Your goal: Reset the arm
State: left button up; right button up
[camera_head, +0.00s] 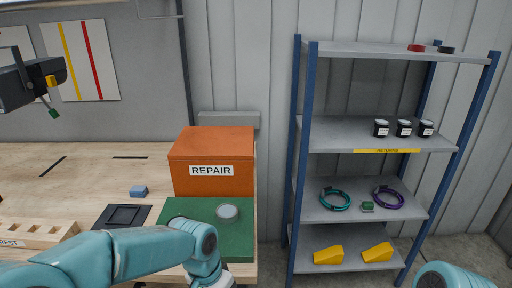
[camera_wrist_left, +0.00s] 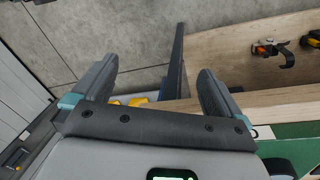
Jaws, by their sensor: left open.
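My left arm (camera_head: 130,255) is teal and comes in from the lower left in the head view. It reaches across the front of the workbench, and its wrist bends down at the bottom edge, by the green mat (camera_head: 180,210). My left gripper (camera_wrist_left: 157,68) shows in the left wrist view with its two dark fingers spread wide and nothing between them. Grey floor and the edge of the wooden bench (camera_wrist_left: 270,42) lie beyond the fingers. Of my right arm (camera_head: 452,277), only a teal link shows at the lower right of the head view; its gripper is out of view.
An orange REPAIR box (camera_head: 212,150) stands behind the mat, where a round grey disc (camera_head: 228,211) lies. A blue block (camera_head: 139,191), a dark tray (camera_head: 122,216) and a wooden rack (camera_head: 35,233) are on the bench. A blue-framed shelf (camera_head: 310,130) stands right, past a gap.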

pick_arm(q)
jog(key=s+a+f+n+h, duration=0.1)
jog(key=s+a+f+n, duration=0.1)
jog(key=s+f, duration=0.6)
jog(key=s+a+f+n+h, duration=0.1)
jog(key=s+f+n, duration=0.4)
jog(key=s+f, duration=0.4)
notch_tip(320, 180, down, 6)
jog(key=shift+s+a+f+t, duration=0.15)
jog(key=shift+a+f+t, duration=0.1)
jog(key=shift+a+t, duration=0.15)
